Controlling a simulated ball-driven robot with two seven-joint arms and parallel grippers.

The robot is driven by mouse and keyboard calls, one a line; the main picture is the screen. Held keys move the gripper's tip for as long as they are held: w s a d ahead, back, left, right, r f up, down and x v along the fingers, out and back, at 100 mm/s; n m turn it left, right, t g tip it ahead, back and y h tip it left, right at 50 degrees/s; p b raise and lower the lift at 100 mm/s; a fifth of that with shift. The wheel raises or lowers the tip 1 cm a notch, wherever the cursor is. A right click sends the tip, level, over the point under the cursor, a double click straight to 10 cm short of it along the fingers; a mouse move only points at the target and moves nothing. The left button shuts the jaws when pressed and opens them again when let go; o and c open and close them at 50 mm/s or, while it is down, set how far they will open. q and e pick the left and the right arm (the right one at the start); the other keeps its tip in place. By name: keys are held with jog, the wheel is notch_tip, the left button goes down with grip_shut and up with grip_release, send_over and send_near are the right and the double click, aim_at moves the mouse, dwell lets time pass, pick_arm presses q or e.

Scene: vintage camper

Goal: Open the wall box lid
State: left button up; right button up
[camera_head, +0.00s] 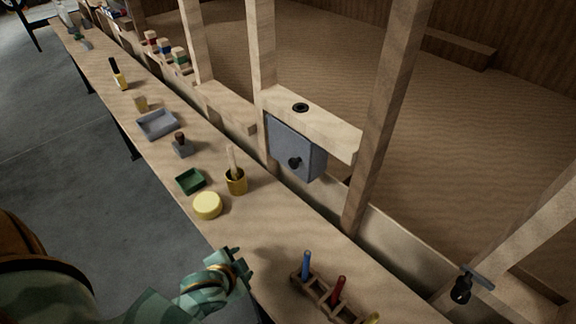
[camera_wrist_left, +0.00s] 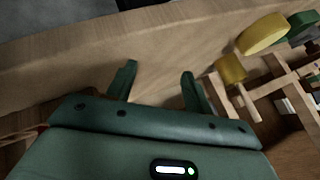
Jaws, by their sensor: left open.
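The wall box (camera_head: 297,148) is a grey box mounted between the wooden wall studs, below a short wooden ledge. Its front face carries a dark round knob (camera_head: 294,162). The lid appears closed against the box. My left gripper (camera_head: 241,263) is low over the near part of the bench, in front of the box and well apart from it. Its two green fingers are spread and empty in the left wrist view (camera_wrist_left: 158,72). I cannot make out the wall box in that view. My right gripper is not in view.
On the bench (camera_head: 285,225) stand a yellow round tub (camera_head: 207,206), a brass cup with a brush (camera_head: 236,185), a green tray (camera_head: 190,181) and a grey tray (camera_head: 157,124). A wooden rack (camera_head: 326,297) with coloured-handled tools is at the near right. A stud (camera_head: 382,120) rises right of the box.

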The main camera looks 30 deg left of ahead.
pick_arm(q)
jog(key=w+r+t+h, duration=0.1)
jog(key=w, duration=0.1)
jog(key=w+a+r+t, duration=0.1)
jog(key=w, duration=0.1)
jog(key=w+r+t+h, duration=0.1)
jog(key=w+t, duration=0.1)
jog(key=shift+a+r+h+p, duration=0.2)
jog(key=shift+r+h+p, duration=0.05)
jog(key=shift+h+p, duration=0.1)
jog(key=w+a+r+t+h, duration=0.3)
jog(key=a+r+t+h, duration=0.15)
jog(key=r, duration=0.35)
jog(key=b, duration=0.2)
send_near(291, 165)
jog(key=shift+t, duration=0.25)
jog(key=x, duration=0.8)
jog(key=shift+w+d+f, duration=0.1)
jog(key=shift+w+d, duration=0.1)
jog(key=shift+w, duration=0.15)
jog(key=shift+h, duration=0.4)
grip_shut()
